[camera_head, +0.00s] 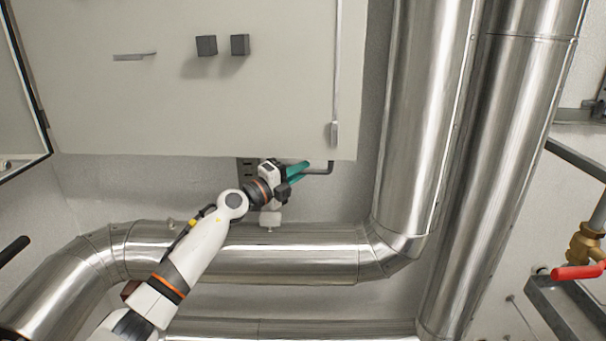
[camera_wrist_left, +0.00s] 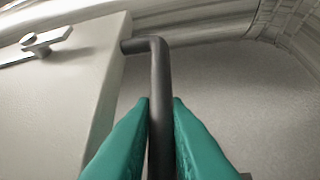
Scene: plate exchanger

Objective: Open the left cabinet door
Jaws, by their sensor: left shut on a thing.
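In the left wrist view the handle (camera_wrist_left: 160,85) comes out beside the pale panel and bends toward me. My left gripper (camera_head: 299,171), with teal fingers, is just below the cabinet's lower edge. Its fingers (camera_wrist_left: 160,110) are shut on the bar, one on each side. My right gripper is not in view.
A vertical metal rod (camera_head: 336,80) runs down the cabinet front. Thick shiny pipes (camera_head: 430,110) stand to the right, and a horizontal pipe (camera_head: 300,262) passes below my arm. A red valve handle (camera_head: 578,272) is at the far right. A dark-edged panel (camera_head: 22,90) stands at the left.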

